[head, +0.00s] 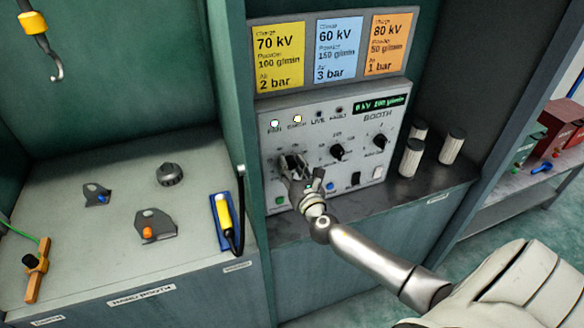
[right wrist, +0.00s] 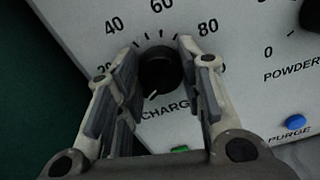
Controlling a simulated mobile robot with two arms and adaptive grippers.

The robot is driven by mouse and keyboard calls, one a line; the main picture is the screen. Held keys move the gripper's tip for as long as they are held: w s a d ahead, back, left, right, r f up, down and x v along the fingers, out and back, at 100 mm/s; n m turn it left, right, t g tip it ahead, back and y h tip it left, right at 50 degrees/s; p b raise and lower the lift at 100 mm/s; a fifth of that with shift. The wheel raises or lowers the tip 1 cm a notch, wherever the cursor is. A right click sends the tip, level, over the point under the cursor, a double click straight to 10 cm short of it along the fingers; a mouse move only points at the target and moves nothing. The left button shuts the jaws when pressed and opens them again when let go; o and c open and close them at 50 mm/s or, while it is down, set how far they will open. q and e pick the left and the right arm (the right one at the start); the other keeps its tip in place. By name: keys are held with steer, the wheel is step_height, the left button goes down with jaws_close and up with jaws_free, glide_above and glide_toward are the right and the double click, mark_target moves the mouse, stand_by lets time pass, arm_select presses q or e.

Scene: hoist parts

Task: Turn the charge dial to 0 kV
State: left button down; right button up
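The charge dial (right wrist: 160,70) is a round black knob on the pale booth panel (right wrist: 235,100). Its white pointer mark is turned to the lower left in the right wrist view, below the 20 side of the scale. The 0 label is hidden. My right gripper (right wrist: 160,58) has one finger on each side of the dial, and the pads lie close against it. In the head view my right gripper (head: 295,165) covers the dial. The green display (head: 379,104) seems to read 0 kV and 200 g/min, but its first digit is blurred. My left gripper is not in view.
Pale ribbed cylinders (head: 411,158) stand right of the panel. A yellow-handled tool (head: 223,214) lies left.

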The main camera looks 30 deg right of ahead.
steer(key=o, duration=0.5)
steer(key=v, duration=1.2)
steer(key=shift+f, duration=0.1)
